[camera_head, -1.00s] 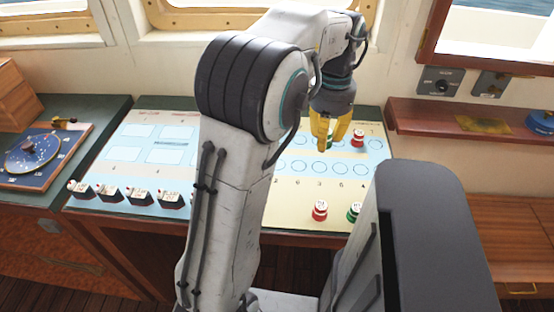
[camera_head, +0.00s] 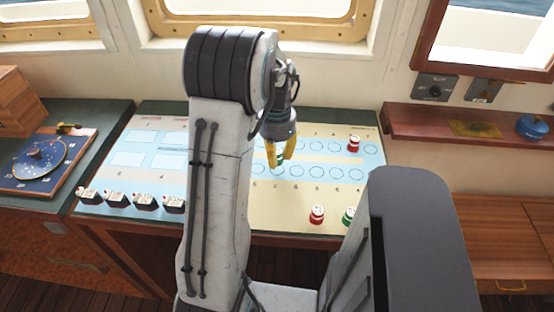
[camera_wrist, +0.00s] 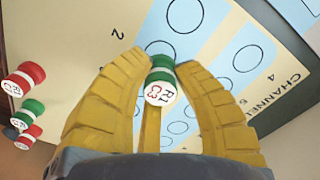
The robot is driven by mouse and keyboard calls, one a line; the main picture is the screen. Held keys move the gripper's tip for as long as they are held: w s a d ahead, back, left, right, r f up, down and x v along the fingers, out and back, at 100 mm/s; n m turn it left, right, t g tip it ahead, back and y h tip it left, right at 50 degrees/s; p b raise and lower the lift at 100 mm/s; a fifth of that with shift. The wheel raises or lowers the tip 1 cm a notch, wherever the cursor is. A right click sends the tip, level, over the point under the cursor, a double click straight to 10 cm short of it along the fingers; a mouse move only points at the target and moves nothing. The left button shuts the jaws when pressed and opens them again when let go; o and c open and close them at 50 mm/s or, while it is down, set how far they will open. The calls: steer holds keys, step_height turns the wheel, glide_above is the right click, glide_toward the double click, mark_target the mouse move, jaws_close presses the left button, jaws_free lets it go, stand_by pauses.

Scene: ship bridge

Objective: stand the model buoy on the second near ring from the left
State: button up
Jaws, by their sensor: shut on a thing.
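My gripper (camera_head: 280,162) is over the chart board (camera_head: 300,213), at the left part of its ring field. In the wrist view its yellow fingers (camera_wrist: 160,75) are shut on the model buoy (camera_wrist: 160,92), which has a white lettered top and green on its body. A ring (camera_wrist: 160,47) shows just beyond the buoy. I cannot tell whether the buoy's base touches the board. In the head view, near-row rings (camera_head: 317,173) run to the right of the gripper; my arm hides the board to its left.
A red buoy (camera_head: 354,143) stands in the far row at right. Red (camera_head: 317,214) and green (camera_head: 349,215) buoys stand at the board's front edge. Several small black-and-white blocks (camera_head: 145,202) line the front left. A blue dial board (camera_head: 40,160) lies farther left.

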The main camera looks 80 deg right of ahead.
steer(key=shift+f, duration=1.5)
steer(key=shift+f, duration=0.2)
steer(key=o, duration=0.8)
steer(key=shift+r, duration=0.1)
steer(key=shift+r, duration=0.15)
